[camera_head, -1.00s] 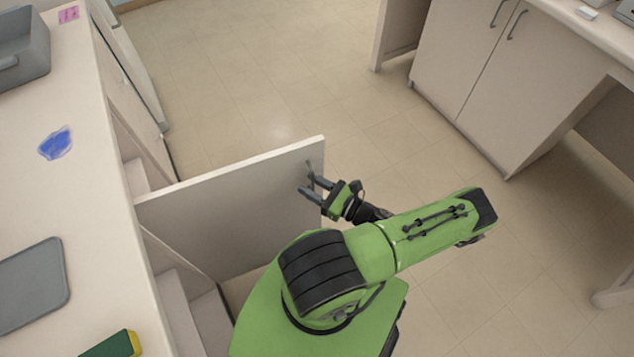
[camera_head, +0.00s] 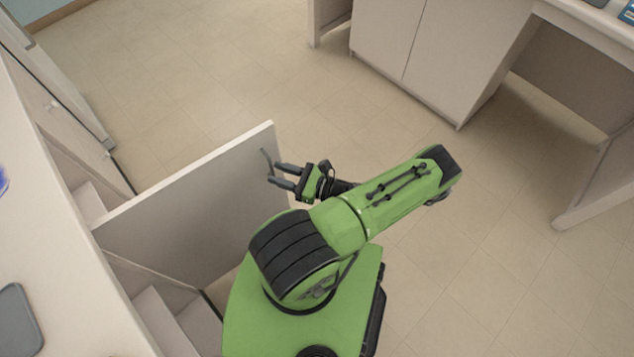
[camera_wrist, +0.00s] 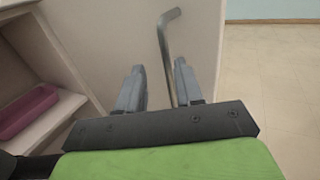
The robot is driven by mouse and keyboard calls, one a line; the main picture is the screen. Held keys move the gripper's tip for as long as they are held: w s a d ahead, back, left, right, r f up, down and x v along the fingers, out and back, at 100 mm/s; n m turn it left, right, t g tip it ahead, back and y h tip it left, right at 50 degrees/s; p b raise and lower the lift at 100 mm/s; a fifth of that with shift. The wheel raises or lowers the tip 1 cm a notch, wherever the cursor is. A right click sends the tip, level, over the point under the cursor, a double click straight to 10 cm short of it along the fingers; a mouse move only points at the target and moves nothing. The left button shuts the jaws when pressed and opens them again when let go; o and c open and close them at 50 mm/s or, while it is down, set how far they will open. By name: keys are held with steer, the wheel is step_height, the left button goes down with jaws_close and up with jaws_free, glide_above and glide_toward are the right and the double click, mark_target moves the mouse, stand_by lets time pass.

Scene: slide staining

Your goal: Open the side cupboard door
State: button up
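The side cupboard door (camera_head: 190,205) is a plain beige panel standing swung well out from the counter, its inside shelves showing behind it. Its thin grey bar handle (camera_head: 267,160) is near the free edge. My gripper (camera_head: 273,174) is at that edge with its fingers pointing at the handle. In the wrist view the handle (camera_wrist: 165,50) runs down between my two spread fingers (camera_wrist: 158,82), nearer the right one. The fingers are apart and not closed on it. The handle's lower end is hidden behind my gripper.
A counter (camera_head: 50,220) runs along the left above the open cupboard. A reddish object (camera_wrist: 28,110) lies on a cupboard shelf (camera_wrist: 60,118) in the wrist view. Another cabinet (camera_head: 425,60) stands at the back right. The floor (camera_head: 230,80) between is clear.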

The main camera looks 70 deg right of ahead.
steer(key=s, duration=1.3)
steer(key=shift+a+b, duration=0.35)
steer(key=shift+b, duration=0.1)
steer(key=shift+s, duration=0.1)
steer(key=w+a+r+n+g+y+p, duration=0.2)
steer(key=w+a+r+n+g+y, duration=0.1)
steer(key=w+r+n+g, duration=0.7)
steer(key=w+a+r+n+g+y+p, duration=0.25)
steer(key=w+r+n+g, duration=0.35)
steer(key=w+r+n, duration=0.45)
steer(key=a+r+n+h, duration=0.3)
steer(key=a+r+n, duration=0.6)
steer(key=a+r, duration=0.2)
steer(key=s+a+r+n+t+h+p, duration=0.1)
steer(key=s+a+r+n+t, duration=0.2)
steer(key=s+a+r+n, duration=0.2)
steer(key=shift+a+r+n+t, duration=0.3)
steer(key=shift+a+r+n, duration=0.6)
steer(key=shift+a+n, duration=0.2)
